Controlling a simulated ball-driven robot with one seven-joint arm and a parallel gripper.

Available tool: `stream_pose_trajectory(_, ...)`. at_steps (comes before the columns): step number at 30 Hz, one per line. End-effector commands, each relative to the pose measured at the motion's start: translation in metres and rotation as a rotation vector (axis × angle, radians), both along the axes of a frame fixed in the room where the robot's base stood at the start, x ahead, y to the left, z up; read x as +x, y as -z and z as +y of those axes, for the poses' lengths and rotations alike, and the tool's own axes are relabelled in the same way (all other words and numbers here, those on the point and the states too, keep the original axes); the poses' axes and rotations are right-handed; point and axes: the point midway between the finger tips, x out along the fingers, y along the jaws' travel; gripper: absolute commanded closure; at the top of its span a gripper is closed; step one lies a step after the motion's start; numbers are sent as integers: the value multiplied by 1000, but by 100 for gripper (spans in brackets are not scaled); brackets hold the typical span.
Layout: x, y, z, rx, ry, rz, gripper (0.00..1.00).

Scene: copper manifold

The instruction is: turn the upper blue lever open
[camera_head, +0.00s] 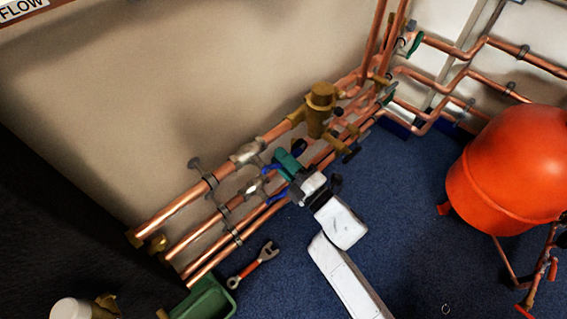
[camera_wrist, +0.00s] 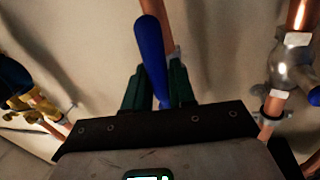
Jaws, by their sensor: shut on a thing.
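My gripper (camera_head: 284,164) reaches the pipe run along the wall, with its green fingers at the valves. In the wrist view the two dark green fingers of my gripper (camera_wrist: 156,88) stand on either side of a blue lever (camera_wrist: 151,52) and are shut on it. In the head view a blue lever (camera_head: 269,170) shows at the fingertips, partly hidden by the gripper. Another blue lever (camera_head: 277,197) lies just below it, on a lower pipe. The valve body behind the held lever is mostly hidden in the wrist view.
Copper pipes (camera_head: 180,207) run parallel along the wall. A brass fitting (camera_head: 320,108) stands up to the right of my gripper. A red-orange tank (camera_head: 512,170) stands at the right. A wrench (camera_head: 254,265) and a green bin (camera_head: 205,300) are below the pipes. Blue floor lies open around my arm.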

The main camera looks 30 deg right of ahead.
Motion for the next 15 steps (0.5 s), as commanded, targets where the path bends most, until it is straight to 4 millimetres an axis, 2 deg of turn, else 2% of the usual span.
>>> stream_pose_trajectory(6, -1, -3, 1, -89, -2, -27, 100)
stream_pose_trajectory(15, -1, -5, 1, -130, -2, -39, 100)
